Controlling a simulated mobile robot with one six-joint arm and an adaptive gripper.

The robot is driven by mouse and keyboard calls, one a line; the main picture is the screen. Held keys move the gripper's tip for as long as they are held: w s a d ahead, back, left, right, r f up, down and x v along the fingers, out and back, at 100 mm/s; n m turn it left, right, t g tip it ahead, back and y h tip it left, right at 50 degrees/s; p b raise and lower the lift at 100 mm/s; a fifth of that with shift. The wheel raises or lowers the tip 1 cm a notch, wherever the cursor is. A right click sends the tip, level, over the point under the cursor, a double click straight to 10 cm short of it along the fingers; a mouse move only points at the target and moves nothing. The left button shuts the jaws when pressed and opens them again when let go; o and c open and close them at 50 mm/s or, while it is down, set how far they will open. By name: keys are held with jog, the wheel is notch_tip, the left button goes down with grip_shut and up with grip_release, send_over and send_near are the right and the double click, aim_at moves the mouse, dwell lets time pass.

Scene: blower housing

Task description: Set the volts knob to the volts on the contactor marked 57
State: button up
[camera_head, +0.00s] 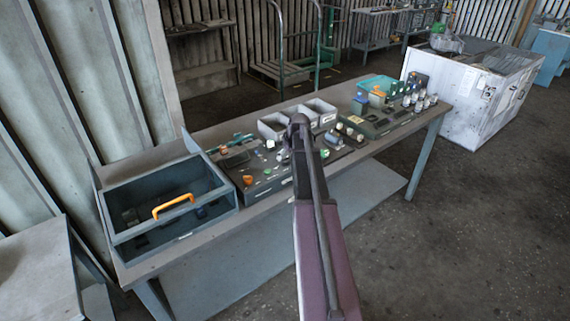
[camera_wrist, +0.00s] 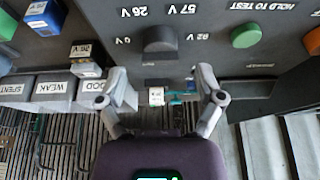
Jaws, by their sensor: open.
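In the wrist view, upside down, the dark round volts knob (camera_wrist: 160,40) sits on a dark panel, ringed by labels 0 V, 26 V, 57 V and 92 V. I cannot tell which label it points at. My gripper (camera_wrist: 163,95) is open and empty, its fingers spread either side of the knob's line and apart from it. A small block with a white label (camera_wrist: 156,96) shows between the fingers; its print is too small to read. A dark contactor with a white label (camera_wrist: 88,52) is at the left. I cannot pick out the contactor marked 57.
A green button (camera_wrist: 245,36) marked HOLD TO TEST is beside the knob. Bins marked SPENT, WEAK and a partly hidden word (camera_wrist: 48,88) are at the left. In the head view, the workbench (camera_head: 150,262) holds an open box with an orange handle (camera_head: 173,205) and grey bins (camera_head: 320,108).

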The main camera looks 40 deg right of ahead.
aim_at(285, 158)
jog(key=shift+b+x, duration=1.1)
jog(key=shift+x, duration=0.4)
jog(key=c, duration=1.1)
